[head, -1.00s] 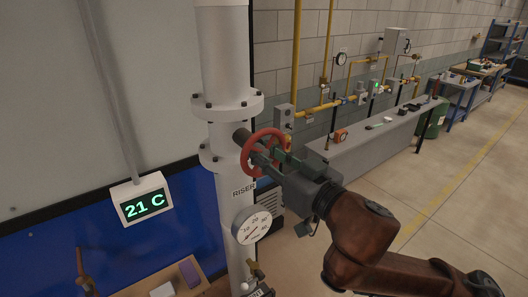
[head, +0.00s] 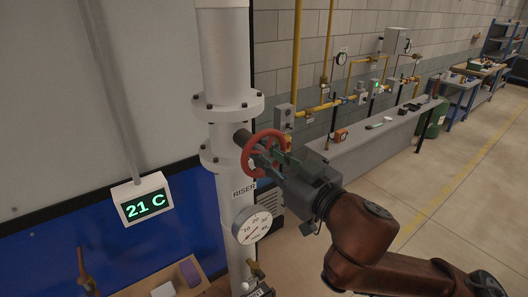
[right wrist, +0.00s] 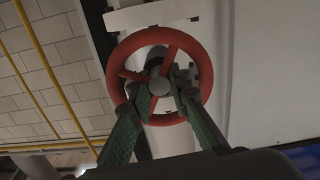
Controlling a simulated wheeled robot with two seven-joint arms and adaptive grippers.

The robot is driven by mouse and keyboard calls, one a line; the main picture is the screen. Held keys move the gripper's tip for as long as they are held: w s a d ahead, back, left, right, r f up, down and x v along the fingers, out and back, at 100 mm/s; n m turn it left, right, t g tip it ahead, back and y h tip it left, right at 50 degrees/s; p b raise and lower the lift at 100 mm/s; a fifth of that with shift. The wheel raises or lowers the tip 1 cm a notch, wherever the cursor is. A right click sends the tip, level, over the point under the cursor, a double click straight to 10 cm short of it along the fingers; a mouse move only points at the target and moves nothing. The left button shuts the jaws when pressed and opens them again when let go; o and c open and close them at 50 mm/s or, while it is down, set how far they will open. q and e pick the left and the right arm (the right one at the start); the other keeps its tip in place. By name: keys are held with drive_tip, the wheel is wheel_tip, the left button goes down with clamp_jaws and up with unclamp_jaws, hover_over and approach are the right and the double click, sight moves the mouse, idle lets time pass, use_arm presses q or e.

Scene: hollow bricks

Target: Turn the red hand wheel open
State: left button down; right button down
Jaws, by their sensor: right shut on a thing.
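The red hand wheel (head: 246,154) is mounted on a short dark stem on the side of the white riser pipe (head: 228,60). My right gripper (head: 270,157) reaches it from the right, its fingers at the front of the wheel. In the right wrist view the wheel (right wrist: 114,65) faces the camera with its spokes and grey hub (right wrist: 159,86) visible. The two green-padded fingers of the right gripper (right wrist: 164,85) are closed in around the hub, inside the rim. My left gripper is not in view.
A round pressure gauge (head: 252,225) sits on the riser just below the wheel. A display reading 21 C (head: 146,199) is at the left. A grey bench (head: 365,145) and yellow pipes (head: 296,60) stand behind. The floor at the right is clear.

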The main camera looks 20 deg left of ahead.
drive_tip(key=n+p, duration=0.1)
drive_tip(key=n, duration=0.3)
drive_tip(key=shift+r, duration=0.1)
drive_tip(key=n, duration=0.5)
drive_tip(key=shift+p, duration=0.4)
drive_tip(key=n, duration=0.4)
drive_tip(key=shift+n+p, duration=0.3)
drive_tip(key=shift+p, duration=0.05)
drive_tip(key=n, duration=0.4)
drive_tip(key=n+p, duration=0.1)
drive_tip(key=n, duration=0.8)
drive_tip(key=shift+f+n+p, duration=0.2)
drive_tip(key=shift+n+p, duration=0.1)
drive_tip(key=n, duration=0.5)
drive_tip(key=shift+n+p, duration=0.45)
drive_tip(key=shift+n, duration=1.55)
drive_tip(key=shift+f, duration=0.1)
